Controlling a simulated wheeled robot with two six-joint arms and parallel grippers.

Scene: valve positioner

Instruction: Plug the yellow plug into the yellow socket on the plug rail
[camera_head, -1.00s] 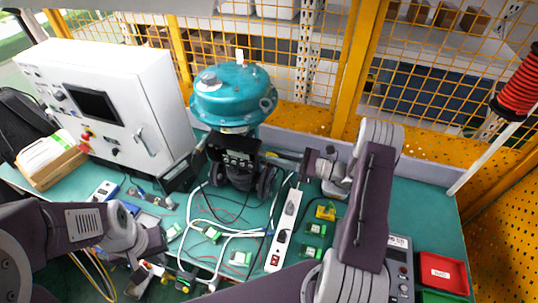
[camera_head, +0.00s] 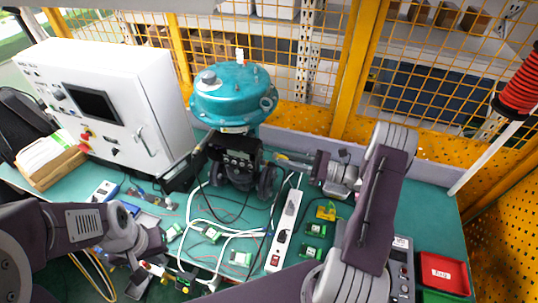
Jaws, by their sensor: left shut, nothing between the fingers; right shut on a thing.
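My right gripper (camera_head: 284,159) is at the front right of the teal valve positioner (camera_head: 234,97), its fingers pointing left. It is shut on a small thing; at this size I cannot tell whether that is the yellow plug. A yellow connector piece (camera_head: 326,211) sits on the bench right of the white power strip, above two green-and-white pieces (camera_head: 315,230) in a rough column. I cannot tell whether this is the plug rail or which part is the yellow socket. My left gripper (camera_head: 143,272) is shut and empty low at the left, near small coloured parts.
The white power strip (camera_head: 285,231) stands between the loose white cables (camera_head: 205,217) and the yellow piece. More green-and-white pieces (camera_head: 240,258) lie left of it. A white control cabinet (camera_head: 120,105) is at the left. A red bin (camera_head: 443,272) is at the right front.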

